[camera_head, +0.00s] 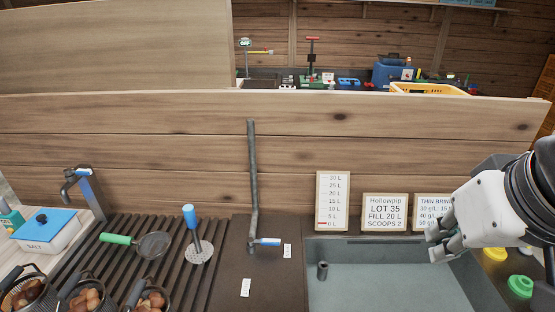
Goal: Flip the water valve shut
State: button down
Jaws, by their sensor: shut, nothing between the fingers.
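The water valve has a blue lever (266,242) at the foot of a grey upright pipe (252,180), against the wooden back wall. The lever points to the right, toward a small white label (287,251). A second small label (245,287) lies in front of the pipe foot. The writing on both is too small to read. My gripper (438,243) is at the right, over the right part of the grey sink basin, well to the right of the lever. Its fingers are shut and empty, and it touches nothing that I can see.
Left is a slatted rack (170,270) with a green-handled strainer (140,243), a blue-handled masher (195,240), baskets of chestnuts (75,295) and a tap (82,183). Space above the basin's left is clear.

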aim_at(251, 242)
jog(key=u, duration=0.6)
